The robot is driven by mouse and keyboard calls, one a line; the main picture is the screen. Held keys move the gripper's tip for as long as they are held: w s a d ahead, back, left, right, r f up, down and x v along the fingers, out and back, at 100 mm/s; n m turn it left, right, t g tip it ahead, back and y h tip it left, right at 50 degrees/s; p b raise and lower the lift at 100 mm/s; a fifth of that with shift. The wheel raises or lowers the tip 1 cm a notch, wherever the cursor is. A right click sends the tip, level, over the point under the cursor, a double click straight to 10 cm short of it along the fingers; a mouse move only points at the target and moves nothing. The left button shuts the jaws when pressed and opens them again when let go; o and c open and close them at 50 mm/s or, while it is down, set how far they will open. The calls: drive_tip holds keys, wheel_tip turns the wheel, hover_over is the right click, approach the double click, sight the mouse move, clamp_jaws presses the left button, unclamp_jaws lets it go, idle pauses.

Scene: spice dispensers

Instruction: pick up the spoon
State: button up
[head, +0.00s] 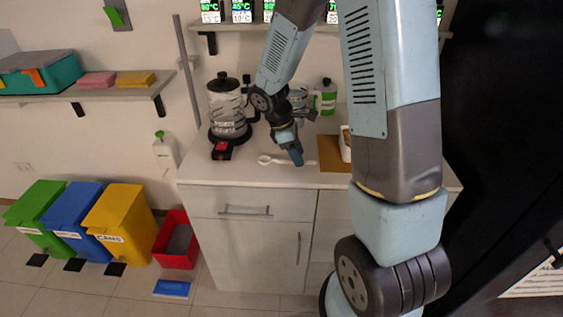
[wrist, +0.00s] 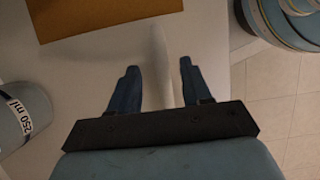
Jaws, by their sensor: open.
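The white spoon (head: 271,160) lies on the counter (head: 236,174), partly hidden behind my gripper (head: 297,158) in the head view. Its pale handle also shows in the wrist view (wrist: 161,45), running between my two blue fingers. My gripper (wrist: 158,66) is open, with one finger on each side of the handle and a gap on both sides. I cannot tell how far the fingertips are above the counter. The rest of the spoon is hidden by my gripper in the wrist view.
A brown board (head: 334,153) with a white container (head: 345,142) on it lies to the right. A dark-lidded jar on a machine (head: 228,108) stands behind to the left. A container marked 250 ml (wrist: 20,115) is at the left of the wrist view. The counter's front edge is close.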

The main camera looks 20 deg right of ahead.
drive_tip(key=shift+s+d+f, duration=0.1)
drive_tip(key=shift+d+f, duration=0.15)
drive_tip(key=shift+f, duration=0.25)
clamp_jaws()
